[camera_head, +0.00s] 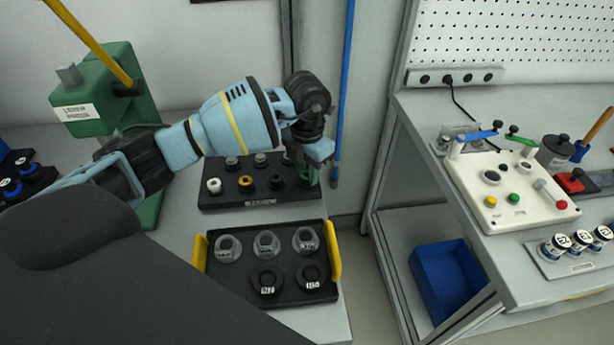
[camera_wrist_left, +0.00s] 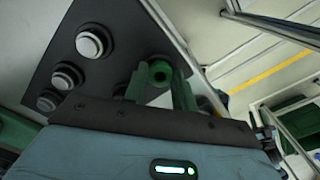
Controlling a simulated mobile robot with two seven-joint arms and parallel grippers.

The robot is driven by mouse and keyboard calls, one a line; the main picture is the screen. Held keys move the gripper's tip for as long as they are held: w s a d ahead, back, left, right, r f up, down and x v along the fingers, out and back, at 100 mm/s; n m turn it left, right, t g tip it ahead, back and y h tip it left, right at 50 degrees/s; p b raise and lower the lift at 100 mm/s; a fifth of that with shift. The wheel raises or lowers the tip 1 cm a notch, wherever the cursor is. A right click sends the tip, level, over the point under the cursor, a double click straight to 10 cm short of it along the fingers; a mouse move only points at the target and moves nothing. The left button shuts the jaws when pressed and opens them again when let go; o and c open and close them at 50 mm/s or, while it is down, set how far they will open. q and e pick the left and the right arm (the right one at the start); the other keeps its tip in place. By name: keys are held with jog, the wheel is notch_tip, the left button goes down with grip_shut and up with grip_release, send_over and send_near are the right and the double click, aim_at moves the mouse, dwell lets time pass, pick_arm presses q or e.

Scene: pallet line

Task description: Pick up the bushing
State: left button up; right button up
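A small green ring-shaped part, which I take for the bushing (camera_wrist_left: 159,71), shows between the fingertips in the left wrist view, its dark hole facing the camera. My left gripper (camera_wrist_left: 160,80) has green fingers, one on each side of this part. I cannot tell whether they touch it or stand just apart from it. In the head view my left gripper (camera_head: 309,172) points down at the right end of the black parts rack (camera_head: 230,201), and its wrist hides the bushing there. My right gripper is not in view.
The rack also holds a white part (camera_head: 214,185), a yellow ring (camera_head: 247,182) and several grey ones. A black tray (camera_head: 225,285) with yellow handles stands in front. A green press (camera_head: 95,95) is at the left. A gap separates this bench from the right table (camera_head: 500,285).

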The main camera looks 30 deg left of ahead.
aim_at(307, 174)
pick_arm(q)
jog(key=c, duration=0.3)
jog(key=shift+c, duration=0.2)
jog(key=shift+r, duration=0.15)
jog(key=shift+r, duration=0.6)
notch_tip(307, 174, up, 2)
jog(key=shift+r, duration=0.2)
jog(key=s+r, duration=0.1)
jog(key=s, duration=1.5)
jog(key=shift+a, duration=0.3)
